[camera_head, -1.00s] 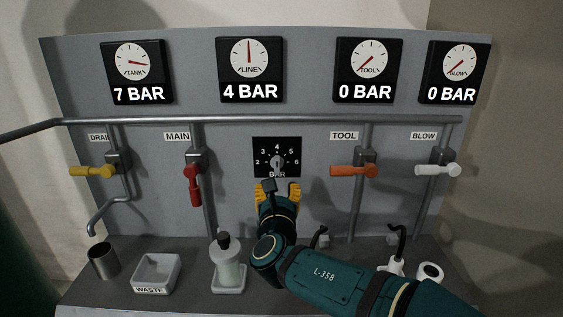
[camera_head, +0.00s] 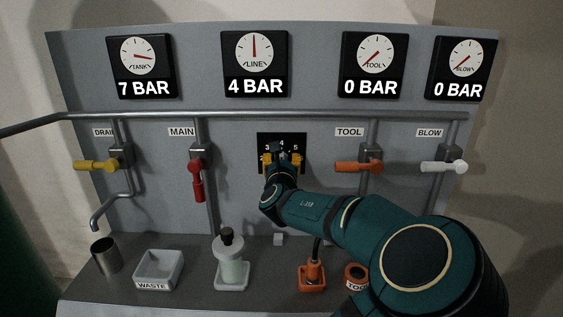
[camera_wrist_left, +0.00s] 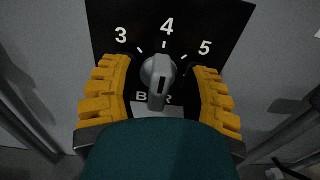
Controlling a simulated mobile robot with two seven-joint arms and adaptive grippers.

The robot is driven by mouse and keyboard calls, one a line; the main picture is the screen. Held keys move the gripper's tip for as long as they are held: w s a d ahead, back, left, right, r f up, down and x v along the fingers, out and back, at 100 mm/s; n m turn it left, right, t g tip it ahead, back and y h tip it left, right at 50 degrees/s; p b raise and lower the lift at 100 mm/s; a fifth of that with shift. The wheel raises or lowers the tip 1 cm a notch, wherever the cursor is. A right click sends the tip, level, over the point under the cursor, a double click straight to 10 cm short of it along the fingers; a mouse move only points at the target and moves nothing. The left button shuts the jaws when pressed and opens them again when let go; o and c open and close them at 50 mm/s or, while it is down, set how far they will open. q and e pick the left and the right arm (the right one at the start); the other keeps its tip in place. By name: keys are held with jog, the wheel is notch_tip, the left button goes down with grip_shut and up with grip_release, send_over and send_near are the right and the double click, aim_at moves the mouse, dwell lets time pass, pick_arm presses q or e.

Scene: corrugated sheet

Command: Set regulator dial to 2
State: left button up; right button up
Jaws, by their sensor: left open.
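The regulator dial is a black plate (camera_head: 262,139) in the middle of the panel, with white numbers around a grey knob (camera_wrist_left: 158,78). In the left wrist view 3, 4 and 5 show above the knob; the 2 and 6 are hidden. My left gripper (camera_head: 282,163) is open, its yellow fingers on either side of the knob. In the wrist view a gap shows between the knob and each finger (camera_wrist_left: 157,95). The LINE gauge (camera_head: 255,64) reads 4 BAR. My right gripper is not in view.
A yellow DRAIN handle (camera_head: 95,165), red MAIN handle (camera_head: 196,180), orange TOOL handle (camera_head: 358,167) and white BLOW handle (camera_head: 443,167) flank the dial. A waste tray (camera_head: 158,270), metal cup (camera_head: 106,256) and dispenser bottle (camera_head: 231,264) stand on the shelf below.

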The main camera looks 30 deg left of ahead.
pick_arm(q)
grip_shut()
jog(key=shift+n, duration=0.3)
jog(key=n, duration=0.4)
jog(key=shift+s+p, duration=0.1)
jog(key=shift+p, duration=0.3)
jog(key=n, duration=0.4)
jog(key=shift+a+n, duration=0.15)
jog(key=shift+n, duration=0.25)
jog(key=n+p, duration=0.1)
jog(key=n, duration=0.3)
jog(key=shift+n, duration=0.3)
jog(key=shift+f+n, duration=0.15)
jog(key=shift+n, duration=1.75)
